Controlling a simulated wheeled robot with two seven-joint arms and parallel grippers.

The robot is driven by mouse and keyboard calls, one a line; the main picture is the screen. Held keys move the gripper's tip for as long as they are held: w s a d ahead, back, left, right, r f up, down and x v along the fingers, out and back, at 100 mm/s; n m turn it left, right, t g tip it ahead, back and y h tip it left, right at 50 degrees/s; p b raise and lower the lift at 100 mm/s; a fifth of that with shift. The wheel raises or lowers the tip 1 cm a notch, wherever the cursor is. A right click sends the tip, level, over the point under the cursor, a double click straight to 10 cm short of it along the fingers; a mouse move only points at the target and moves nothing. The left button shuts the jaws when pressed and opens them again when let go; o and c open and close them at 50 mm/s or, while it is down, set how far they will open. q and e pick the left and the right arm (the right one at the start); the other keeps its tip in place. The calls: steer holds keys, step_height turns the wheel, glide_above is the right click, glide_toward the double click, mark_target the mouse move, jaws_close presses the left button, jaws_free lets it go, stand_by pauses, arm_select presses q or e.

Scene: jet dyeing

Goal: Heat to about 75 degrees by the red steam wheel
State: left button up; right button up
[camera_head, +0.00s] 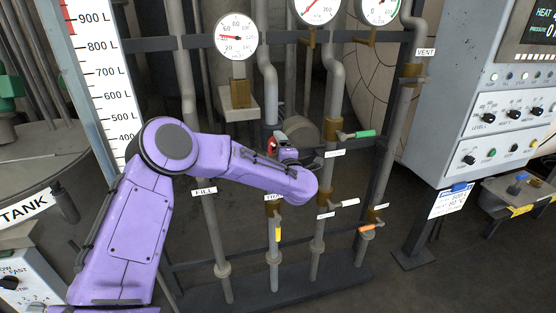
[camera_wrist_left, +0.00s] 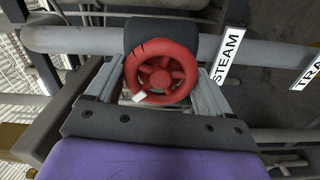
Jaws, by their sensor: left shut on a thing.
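The red steam wheel (camera_wrist_left: 182,70) sits between the two fingers of my left gripper (camera_wrist_left: 155,88) in the left wrist view, on a grey pipe beside the STEAM label (camera_wrist_left: 228,58). The gripper is shut on the wheel. In the head view my left gripper (camera_head: 285,153) is at the pipe rack, and only a small part of the red wheel (camera_head: 272,147) shows beside it. My right gripper is not in view.
Several pipes with coloured lever handles, such as the green handle (camera_head: 363,134) and the orange handle (camera_head: 367,228), stand close to my arm. A control cabinet (camera_head: 440,110) is at the right. A white litre scale (camera_head: 107,75) is at the left.

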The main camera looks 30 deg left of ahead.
arm_select(q)
steer(key=n+b, duration=0.5)
steer(key=b, duration=0.2)
steer(key=f+n+b, duration=0.1)
steer(key=n+b, duration=0.4)
steer(key=b, duration=0.2)
steer(key=shift+f+b, duration=0.2)
steer(key=shift+b, duration=0.15)
steer(key=shift+d+r+n+b, duration=0.1)
steer(key=shift+r+n+b, duration=0.15)
steer(key=shift+n+b, duration=0.8)
steer(key=o, duration=0.9)
steer(key=b+v, duration=0.1)
steer(key=v, duration=0.9)
steer(key=shift+s+d+r, duration=0.1)
steer(key=shift+d, duration=0.1)
